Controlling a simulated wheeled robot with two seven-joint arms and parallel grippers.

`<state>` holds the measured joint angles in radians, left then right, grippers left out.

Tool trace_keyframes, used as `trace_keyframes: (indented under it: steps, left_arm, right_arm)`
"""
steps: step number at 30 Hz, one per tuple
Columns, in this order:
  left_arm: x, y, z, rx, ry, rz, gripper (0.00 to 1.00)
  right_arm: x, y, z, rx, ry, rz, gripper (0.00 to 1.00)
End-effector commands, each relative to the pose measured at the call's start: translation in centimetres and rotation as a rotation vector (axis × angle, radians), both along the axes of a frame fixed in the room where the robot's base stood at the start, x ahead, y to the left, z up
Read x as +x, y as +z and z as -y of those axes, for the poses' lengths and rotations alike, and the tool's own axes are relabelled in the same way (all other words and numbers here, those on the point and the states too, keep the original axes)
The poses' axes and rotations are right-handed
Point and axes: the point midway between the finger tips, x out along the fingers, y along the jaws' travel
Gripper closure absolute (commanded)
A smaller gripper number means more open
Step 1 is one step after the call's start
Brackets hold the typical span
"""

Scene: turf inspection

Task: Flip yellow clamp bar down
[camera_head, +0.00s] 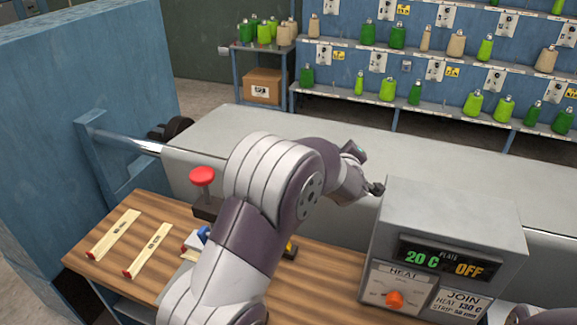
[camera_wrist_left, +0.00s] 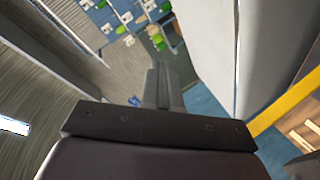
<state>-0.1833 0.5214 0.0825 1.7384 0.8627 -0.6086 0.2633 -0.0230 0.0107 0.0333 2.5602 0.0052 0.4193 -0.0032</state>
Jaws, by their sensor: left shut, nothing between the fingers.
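The yellow clamp bar shows in the wrist view as a diagonal yellow strip (camera_wrist_left: 286,104) at the right edge, running up to the right. In the head view only a small yellow and black piece (camera_head: 291,248) shows beside my left arm, which hides most of what lies behind it. Whether the bar is up or down cannot be told. My left gripper (camera_head: 377,188) is shut and empty, beyond the bench near the grey control box's upper left corner. Its closed fingers (camera_wrist_left: 163,85) show in the wrist view, apart from the yellow strip. My right gripper is not in view.
The grey control box (camera_head: 455,215) reads 20 C and OFF, with an orange knob (camera_head: 394,299). A red knob (camera_head: 203,177) stands left of my arm. Two pale strips (camera_head: 148,250) lie on the wooden bench (camera_head: 88,262). A long grey surface (camera_head: 225,128) runs behind.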

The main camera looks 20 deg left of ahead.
Motion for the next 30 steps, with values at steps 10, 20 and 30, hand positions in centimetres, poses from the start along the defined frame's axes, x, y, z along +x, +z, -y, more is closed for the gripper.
trace_keyframes:
  steps: [10, 20, 30]
  left_arm:
    - [-2.9, -1.2, -3.4, -0.354, 1.131, 0.638, 1.00]
    - [-6.2, -3.5, -2.1, -0.366, 1.349, 0.678, 1.00]
    - [-6.1, -3.2, -3.8, -0.362, 1.348, 0.677, 1.00]
  right_arm:
    - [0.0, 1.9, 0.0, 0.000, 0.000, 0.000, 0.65]
    - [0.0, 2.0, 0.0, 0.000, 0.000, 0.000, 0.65]
    - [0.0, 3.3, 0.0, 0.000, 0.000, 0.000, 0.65]
